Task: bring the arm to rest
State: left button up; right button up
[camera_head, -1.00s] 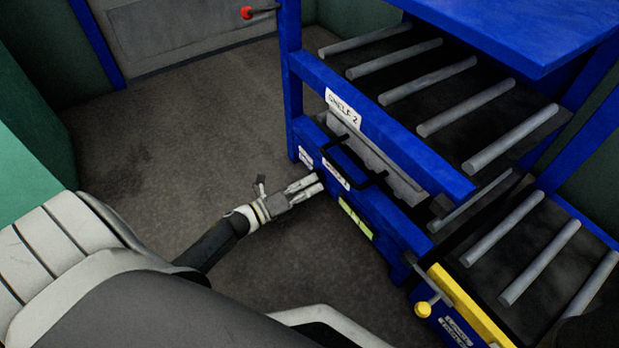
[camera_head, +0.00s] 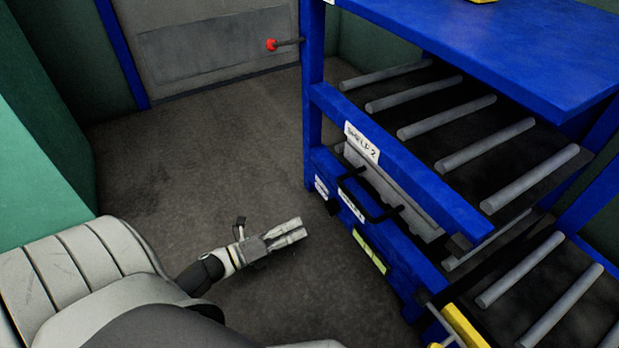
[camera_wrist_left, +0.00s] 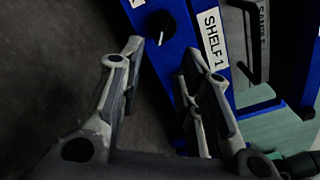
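My left gripper (camera_head: 301,229) is low over the bare floor, to the left of the blue rack (camera_head: 420,188). Its fingers point toward the rack, with a gap of floor between them in the head view. In the left wrist view the two fingers (camera_wrist_left: 162,50) stand apart with nothing between them, so it is open and empty. Beyond the fingertips the wrist view shows a black knob (camera_wrist_left: 158,27) and a SHELF 1 label (camera_wrist_left: 213,42). My right gripper is not in view.
The rack carries grey rollers (camera_head: 485,145), a black handle (camera_head: 370,195) and a SHELF 2 label (camera_head: 362,143). A yellow bar (camera_head: 465,325) is at its lower front. A red-tipped lever (camera_head: 272,45) is at the back. Open floor (camera_head: 200,150) lies left of the rack.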

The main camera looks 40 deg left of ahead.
pick_arm(q)
jog(key=shift+v, duration=1.15)
jog(key=shift+r, duration=0.1)
